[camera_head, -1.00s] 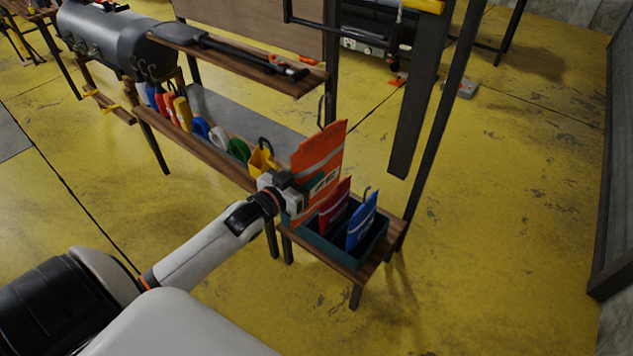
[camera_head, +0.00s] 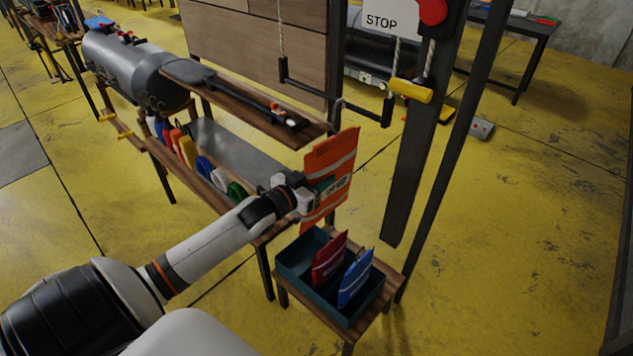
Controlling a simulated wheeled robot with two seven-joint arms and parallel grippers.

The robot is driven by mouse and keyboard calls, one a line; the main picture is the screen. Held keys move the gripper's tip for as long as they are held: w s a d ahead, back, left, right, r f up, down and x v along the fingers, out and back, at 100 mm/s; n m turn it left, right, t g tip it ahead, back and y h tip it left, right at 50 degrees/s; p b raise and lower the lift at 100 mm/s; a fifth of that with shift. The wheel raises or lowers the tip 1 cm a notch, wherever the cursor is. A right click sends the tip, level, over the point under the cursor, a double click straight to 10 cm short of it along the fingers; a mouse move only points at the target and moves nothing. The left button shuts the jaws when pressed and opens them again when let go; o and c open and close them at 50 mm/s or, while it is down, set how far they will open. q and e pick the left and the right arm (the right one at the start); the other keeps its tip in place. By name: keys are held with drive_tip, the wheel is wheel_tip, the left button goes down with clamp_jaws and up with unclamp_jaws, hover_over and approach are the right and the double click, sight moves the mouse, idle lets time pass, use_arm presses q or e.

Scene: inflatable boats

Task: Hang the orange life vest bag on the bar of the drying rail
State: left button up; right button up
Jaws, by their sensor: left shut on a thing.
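The orange life vest bag (camera_head: 330,165) has pale stripes, a dark label and a hook at its top. My left gripper (camera_head: 306,195) is shut on its left side and holds it upright, above and behind the teal bin. The drying rail's dark bar (camera_head: 334,97) hangs at the upper middle, between two end pieces, with a rope going up from its left end. The bag's hook is just below the bar in the picture and looks apart from it. My right gripper is out of view.
The teal bin (camera_head: 305,292) on a small wooden table holds a red bag (camera_head: 328,260) and a blue bag (camera_head: 355,277). Dark posts (camera_head: 412,160) stand right of the bag.

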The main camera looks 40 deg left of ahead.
sight(337, 167)
use_arm(q)
drive_tip(key=w, duration=0.1)
drive_tip(key=w+b, duration=0.1)
drive_tip(key=w, duration=0.1)
drive_tip(key=shift+w+d+f, duration=0.1)
drive_tip(key=shift+d+f, duration=0.05)
drive_tip(key=shift+f, duration=0.05)
drive_tip(key=shift+w+r+b, duration=0.1)
drive_tip(key=shift+w+b, duration=0.65)
drive_tip(key=shift+b, duration=0.05)
drive_tip(key=shift+w+d+b, duration=0.1)
drive_tip(key=shift+w+b, duration=0.3)
drive_tip(key=shift+w, duration=0.3)
drive_tip(key=shift+w+f+b, duration=0.3)
drive_tip(key=shift+w+f, duration=0.1)
drive_tip(key=shift+f, duration=0.1)
drive_tip(key=shift+f+b, duration=0.4)
drive_tip(key=shift+f, duration=0.6)
drive_tip(key=shift+s, duration=0.1)
